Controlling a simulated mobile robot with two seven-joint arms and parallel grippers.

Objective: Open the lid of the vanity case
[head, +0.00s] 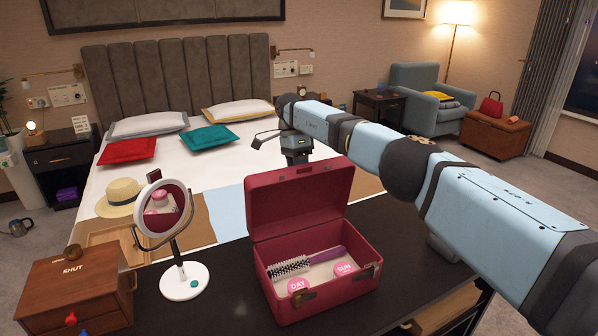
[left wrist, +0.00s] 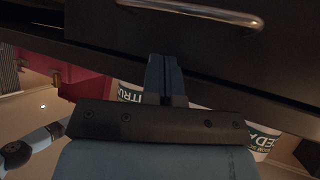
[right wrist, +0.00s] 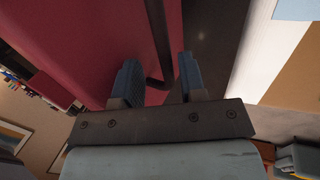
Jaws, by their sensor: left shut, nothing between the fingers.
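The red vanity case (head: 325,290) stands on the dark table with its lid (head: 300,205) raised, hinged at the back. A purple hairbrush (head: 305,262) and two pink round tins marked DAY (head: 297,286) and SUN (head: 344,269) are inside. My right arm reaches in from the right, its end behind the lid. In the right wrist view my right gripper (right wrist: 160,82) is open beside a large red surface, with a dark strip between the fingers; contact is unclear. My left gripper (left wrist: 165,78) is shut and empty below a dark front with a metal handle (left wrist: 195,14); the head view lacks it.
A round mirror (head: 163,215) on a white stand is left of the case. A wooden box marked SHUT (head: 75,285) stands at the table's left end. A straw hat (head: 120,195) lies on the bed behind.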

